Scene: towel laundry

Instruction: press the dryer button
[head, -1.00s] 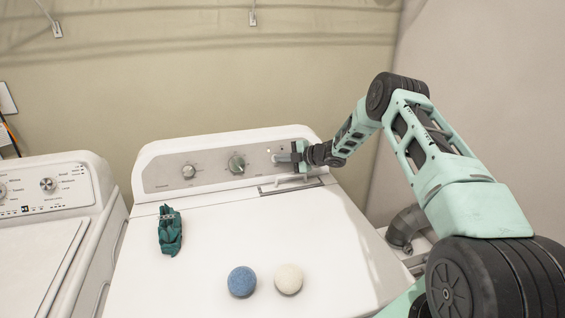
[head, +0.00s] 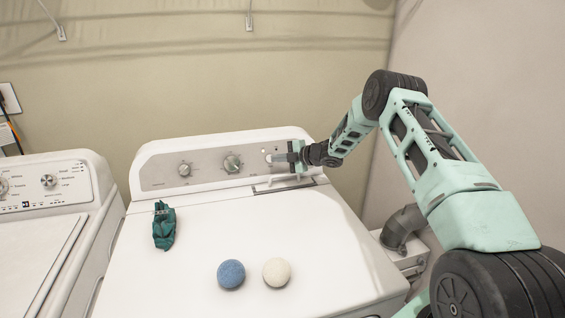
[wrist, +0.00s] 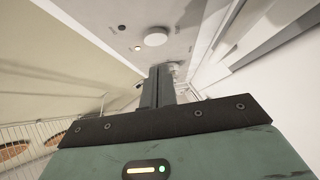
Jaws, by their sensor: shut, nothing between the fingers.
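The dryer (head: 230,225) is white with a grey control panel (head: 208,168) at its back. A round pale button (wrist: 155,37) shows on the panel in the wrist view, beyond my fingertips. In the head view the button area lies at my fingertips and I cannot make the button out clearly. My gripper (head: 276,157) is shut and empty at the right part of the panel, pointing left. In the wrist view my closed fingers (wrist: 160,70) point toward the panel, a little below the button in the picture. I cannot tell whether they touch the panel.
Two knobs (head: 232,164) sit left of my gripper on the panel. A dark green cloth (head: 164,227), a blue ball (head: 231,274) and a cream ball (head: 276,272) lie on the dryer top. A washer (head: 50,225) stands left. A grey duct (head: 402,228) is at right.

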